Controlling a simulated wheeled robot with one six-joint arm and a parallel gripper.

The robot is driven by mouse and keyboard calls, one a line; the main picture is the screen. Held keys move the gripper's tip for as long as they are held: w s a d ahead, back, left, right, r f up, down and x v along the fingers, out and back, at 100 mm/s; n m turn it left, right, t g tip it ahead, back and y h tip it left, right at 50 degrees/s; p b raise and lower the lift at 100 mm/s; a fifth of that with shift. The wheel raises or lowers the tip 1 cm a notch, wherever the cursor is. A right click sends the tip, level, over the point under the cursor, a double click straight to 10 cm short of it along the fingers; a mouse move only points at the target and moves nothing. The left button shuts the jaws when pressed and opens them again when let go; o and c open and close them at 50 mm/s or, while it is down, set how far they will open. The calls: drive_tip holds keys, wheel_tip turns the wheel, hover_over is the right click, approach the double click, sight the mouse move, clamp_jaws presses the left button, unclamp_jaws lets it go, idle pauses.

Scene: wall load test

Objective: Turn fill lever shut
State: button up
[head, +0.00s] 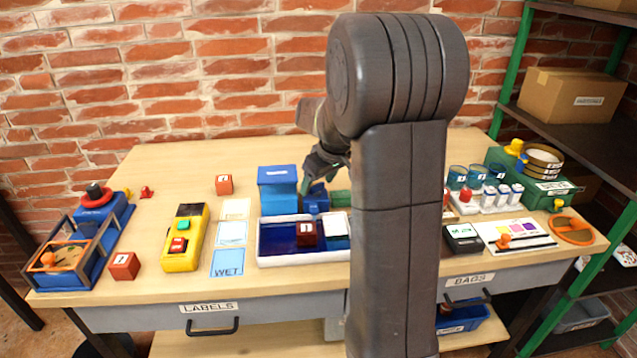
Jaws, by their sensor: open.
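I cannot make out the fill lever for certain. A blue tank (278,192) with a small unreadable label stands behind a white-rimmed tray (300,262) at mid-table. A round blue fitting (316,199) sits just right of the tank, and a green part (340,199) shows beside it. My gripper (314,182) is open, just above the blue fitting and close to the tank's right side. I cannot tell whether it touches the fitting. My arm hides what lies farther right.
The tray holds dark blue liquid, a dark red cube (306,234) and a pale block (336,230). A yellow button box (185,238) stands left of it. A green case (541,180) and a white palette card (514,235) are at right.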

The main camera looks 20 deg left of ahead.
drive_tip(key=shift+f, duration=0.15)
drive_tip(key=shift+c, duration=0.2)
drive_tip(key=c, duration=0.9)
drive_tip(key=shift+c, duration=0.2)
drive_tip(key=shift+a+m, duration=0.1)
drive_tip(key=shift+m, duration=0.3)
drive_tip(key=m+t+p, duration=0.1)
drive_tip(key=m, duration=0.1)
drive_tip(key=shift+s+m, duration=0.1)
drive_tip(key=shift+m, duration=0.2)
drive_tip(key=shift+a+m+t+h, duration=0.1)
drive_tip(key=shift+m+t+h, duration=0.6)
drive_tip(key=shift+m, duration=1.1)
